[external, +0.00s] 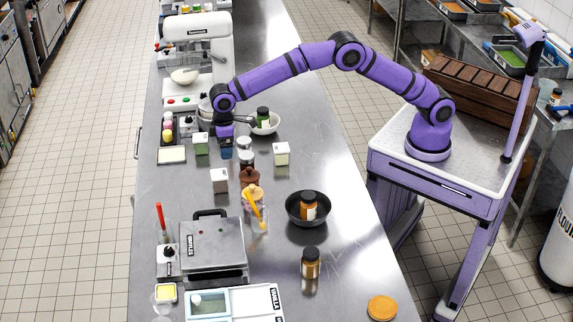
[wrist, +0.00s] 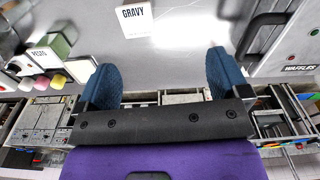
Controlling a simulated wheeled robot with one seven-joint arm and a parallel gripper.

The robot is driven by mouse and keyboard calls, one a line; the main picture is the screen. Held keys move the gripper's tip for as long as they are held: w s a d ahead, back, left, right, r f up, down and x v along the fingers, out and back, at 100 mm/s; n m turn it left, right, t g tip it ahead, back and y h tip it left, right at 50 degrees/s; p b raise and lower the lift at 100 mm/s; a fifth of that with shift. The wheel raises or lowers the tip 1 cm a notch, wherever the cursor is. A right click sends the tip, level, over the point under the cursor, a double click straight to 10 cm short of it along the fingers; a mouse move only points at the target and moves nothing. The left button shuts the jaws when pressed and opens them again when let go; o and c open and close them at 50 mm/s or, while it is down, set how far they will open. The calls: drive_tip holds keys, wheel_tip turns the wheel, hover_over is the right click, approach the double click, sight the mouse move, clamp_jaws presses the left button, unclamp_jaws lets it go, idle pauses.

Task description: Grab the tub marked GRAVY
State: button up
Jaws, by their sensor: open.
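The tub marked GRAVY (wrist: 134,24) shows its white, black-lettered face at the top of the wrist view, partly cut off by the frame edge. In the external view, a small pale box-like tub (external: 219,181) between the green tub and the waffle maker appears to be it, though its label is not readable there. My gripper (external: 226,152) is beyond it, near the green tub. In the wrist view, the blue fingers of my gripper (wrist: 161,78) are spread apart with nothing between them. The GRAVY tub lies outside the fingers.
The green PESTO tub (wrist: 42,57) is left in the wrist view. A cream tub (external: 282,153), brown jar (external: 249,177), bowl (external: 272,126) and dark pan (external: 292,209) stand nearby. The waffle maker (external: 207,246) is nearer the camera. Bare counter (external: 185,205) lies left of the pale tub.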

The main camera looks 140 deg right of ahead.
hover_over(219, 174)
drive_tip(key=shift+m, duration=0.3)
wheel_tip(219, 174, down, 6)
drive_tip(key=shift+w+d+f, duration=0.1)
drive_tip(key=shift+d+f, duration=0.3)
drive_tip(key=shift+f, duration=0.3)
wheel_tip(219, 174, down, 5)
drive_tip(key=shift+a+f, duration=0.15)
drive_tip(key=shift+f, duration=1.2)
drive_tip(key=shift+a+f, duration=0.15)
drive_tip(key=shift+f, duration=1.2)
drive_tip(key=shift+r, duration=0.1)
drive_tip(key=c, duration=1.2)
